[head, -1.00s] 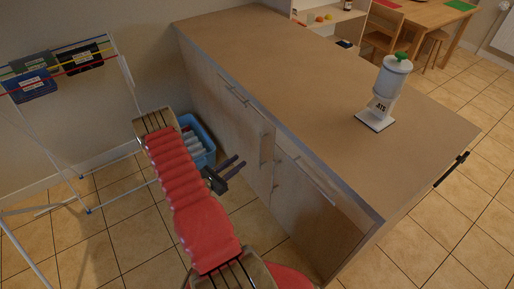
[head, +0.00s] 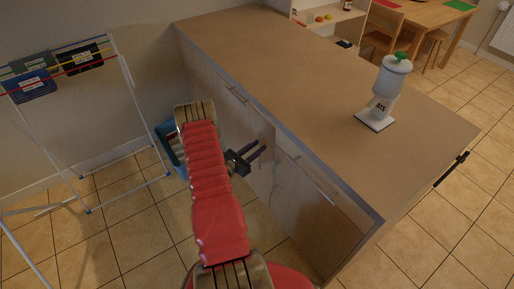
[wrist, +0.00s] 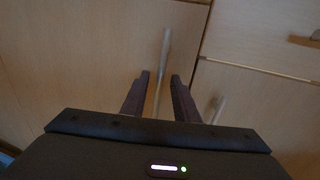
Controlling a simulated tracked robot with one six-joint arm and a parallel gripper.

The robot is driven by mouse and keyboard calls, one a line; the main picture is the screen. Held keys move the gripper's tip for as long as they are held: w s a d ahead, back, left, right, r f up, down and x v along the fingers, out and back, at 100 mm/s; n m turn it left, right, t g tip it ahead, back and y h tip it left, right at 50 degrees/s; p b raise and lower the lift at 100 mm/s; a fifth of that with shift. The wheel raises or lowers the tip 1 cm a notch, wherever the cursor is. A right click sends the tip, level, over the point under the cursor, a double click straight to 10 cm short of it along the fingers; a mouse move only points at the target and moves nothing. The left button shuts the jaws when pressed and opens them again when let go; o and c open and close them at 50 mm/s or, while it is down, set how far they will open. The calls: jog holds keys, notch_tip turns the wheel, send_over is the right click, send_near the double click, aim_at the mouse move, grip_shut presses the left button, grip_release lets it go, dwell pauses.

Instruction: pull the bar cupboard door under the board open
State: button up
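The cupboard under the board (head: 290,90) has pale wooden doors. The left door (head: 205,95) has an upright bar handle, seen in the wrist view as a pale bar handle (wrist: 165,45). My gripper (head: 262,148) reaches toward this door. In the wrist view my gripper (wrist: 160,75) is open, its two dark fingers apart on either side of the bar's line. I cannot tell whether the bar lies between the fingertips in depth. The door looks closed. A second upright handle (wrist: 214,107) shows right of the fingers, partly hidden by the right one.
Drawer handles (head: 237,93) and (head: 316,182) run along the cupboard's top front. A white dispenser (head: 386,90) stands on the board. A drying rack (head: 130,85) stands at left, and a blue bin (head: 170,150) is partly behind my arm. Tiled floor is free before the cupboard.

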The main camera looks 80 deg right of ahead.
jog(key=shift+c, duration=0.6)
grip_shut()
jog(key=shift+d, duration=0.15)
